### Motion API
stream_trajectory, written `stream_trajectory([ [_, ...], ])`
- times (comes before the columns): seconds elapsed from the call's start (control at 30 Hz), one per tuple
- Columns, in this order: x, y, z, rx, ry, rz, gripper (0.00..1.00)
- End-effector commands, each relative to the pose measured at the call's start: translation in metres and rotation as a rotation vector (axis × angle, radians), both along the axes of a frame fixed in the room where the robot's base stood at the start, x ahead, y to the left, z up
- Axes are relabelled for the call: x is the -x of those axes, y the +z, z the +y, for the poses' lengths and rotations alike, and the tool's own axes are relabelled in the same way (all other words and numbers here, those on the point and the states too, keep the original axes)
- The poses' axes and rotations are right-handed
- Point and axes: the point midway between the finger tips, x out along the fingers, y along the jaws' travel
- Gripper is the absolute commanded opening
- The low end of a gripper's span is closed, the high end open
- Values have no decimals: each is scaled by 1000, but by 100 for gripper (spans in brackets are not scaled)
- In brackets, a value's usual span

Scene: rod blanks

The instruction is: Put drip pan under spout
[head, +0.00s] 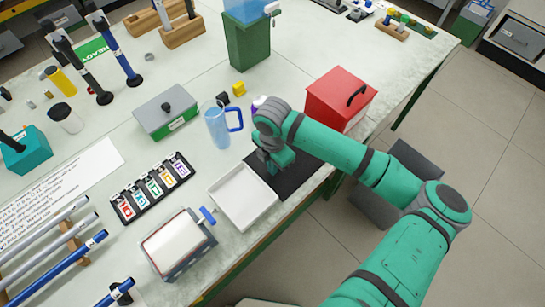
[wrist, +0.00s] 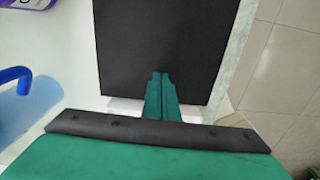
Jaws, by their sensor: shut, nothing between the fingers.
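The drip pan, a shallow white tray (head: 243,198), lies on the table at the near edge, beside a black mat (head: 298,174). The spout (head: 272,8) is a small white tap on a blue tank (head: 246,9) on a green stand (head: 247,42) at the top. My gripper (head: 272,168) is low over the mat near the pan's upper right corner. In the wrist view my gripper (wrist: 161,76) is shut and empty above the black mat (wrist: 160,40). A white strip (wrist: 125,104), probably the pan's edge, shows behind the fingers.
A blue pitcher (head: 217,125) stands left of my gripper, with a grey-green box (head: 166,111) beyond. A label rack (head: 150,187) and a roll holder (head: 176,243) flank the pan. Table space before the green stand is mostly clear.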

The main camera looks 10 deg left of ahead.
Motion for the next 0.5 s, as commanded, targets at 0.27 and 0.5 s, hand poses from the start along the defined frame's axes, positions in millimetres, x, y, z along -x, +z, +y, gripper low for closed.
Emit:
stream_trajectory([
  [0.27, 25, 3, 20, -1, 1, -2, 0],
  [0.5, 29, 3, 25, -1, 5, -2, 0],
])
